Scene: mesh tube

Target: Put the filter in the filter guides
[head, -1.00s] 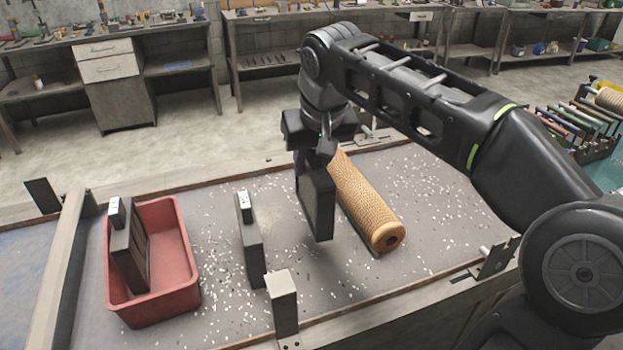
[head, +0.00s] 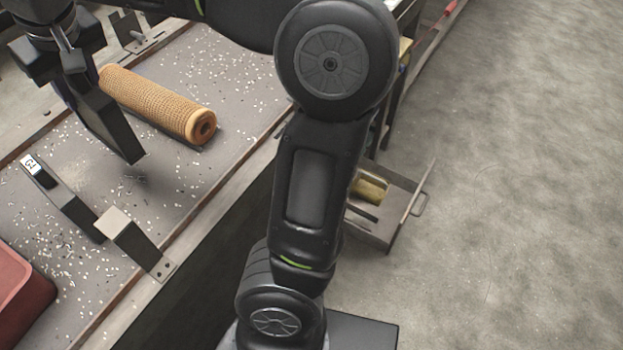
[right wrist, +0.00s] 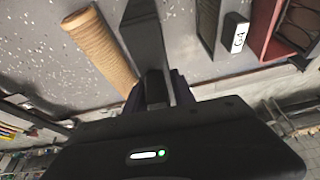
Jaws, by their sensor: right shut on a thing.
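My right gripper (head: 70,75) is shut on a dark flat panel (head: 110,128), which hangs tilted above the grey worktop. In the right wrist view the panel (right wrist: 148,30) juts out from the gripper. A tan mesh tube (head: 155,100) lies on the worktop just right of the panel; it also shows in the right wrist view (right wrist: 98,45). A second dark panel (head: 68,205) with a white label stands on the worktop at left; the right wrist view shows a labelled panel (right wrist: 232,42) too. I cannot tell which parts are the filter guides. My left gripper is out of view.
A red bin (head: 22,300) is cut off at the lower left; it also shows in the right wrist view (right wrist: 262,25). A metal bracket (head: 135,240) stands at the worktop's near edge. An open drawer (head: 390,225) juts out low on the right, beside bare floor (head: 520,200).

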